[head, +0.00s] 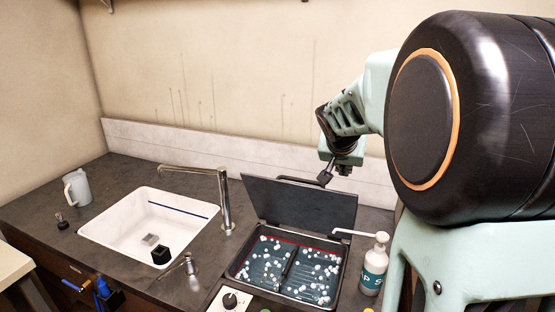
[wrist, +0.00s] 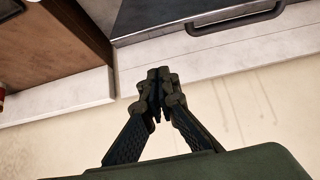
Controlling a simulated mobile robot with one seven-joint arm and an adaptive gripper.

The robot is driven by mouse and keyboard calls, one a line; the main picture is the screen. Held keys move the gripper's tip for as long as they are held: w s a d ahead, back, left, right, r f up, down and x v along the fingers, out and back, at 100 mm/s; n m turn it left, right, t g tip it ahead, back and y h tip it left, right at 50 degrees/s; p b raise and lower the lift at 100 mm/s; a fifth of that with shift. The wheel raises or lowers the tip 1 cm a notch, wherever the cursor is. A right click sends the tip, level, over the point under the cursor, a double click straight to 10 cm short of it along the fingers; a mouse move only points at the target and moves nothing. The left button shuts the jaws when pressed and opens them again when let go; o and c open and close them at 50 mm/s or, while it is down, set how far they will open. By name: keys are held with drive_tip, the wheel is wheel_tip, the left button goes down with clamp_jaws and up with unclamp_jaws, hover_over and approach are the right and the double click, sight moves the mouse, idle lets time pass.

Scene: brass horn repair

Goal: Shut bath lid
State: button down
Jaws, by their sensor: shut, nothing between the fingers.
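The bath (head: 292,268) is set in the dark counter, with a red line along its inside and several white floating pieces in it. Its dark lid (head: 300,204) stands open, tilted up at the back of the bath. The lid's handle (head: 300,180) is at its top edge, and it also shows in the wrist view (wrist: 236,20). My gripper (head: 325,180) is shut and empty, near the top edge of the lid on its right half. In the wrist view my gripper (wrist: 158,72) points toward the backsplash, apart from the handle.
A pump bottle (head: 373,268) stands right of the bath. A tall faucet (head: 224,200) and a white sink (head: 140,235) are to the left, with a mug (head: 77,188) beyond. A control box (head: 229,300) sits at the front. The wall is close behind the lid.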

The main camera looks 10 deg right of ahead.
drive_tip(key=shift+s+a+f+b, duration=0.1)
drive_tip(key=shift+s+f+b, duration=0.2)
drive_tip(key=shift+f, duration=0.4)
drive_tip(key=shift+s+a+f+b, duration=0.15)
drive_tip(key=shift+f+b, duration=0.25)
drive_tip(key=shift+f, duration=0.25)
drive_tip(key=shift+s+a+f+b, duration=0.1)
drive_tip(key=shift+f+b, duration=0.25)
drive_tip(key=shift+f, duration=0.35)
drive_tip(key=shift+s+f+b, duration=0.1)
drive_tip(key=shift+b, duration=0.2)
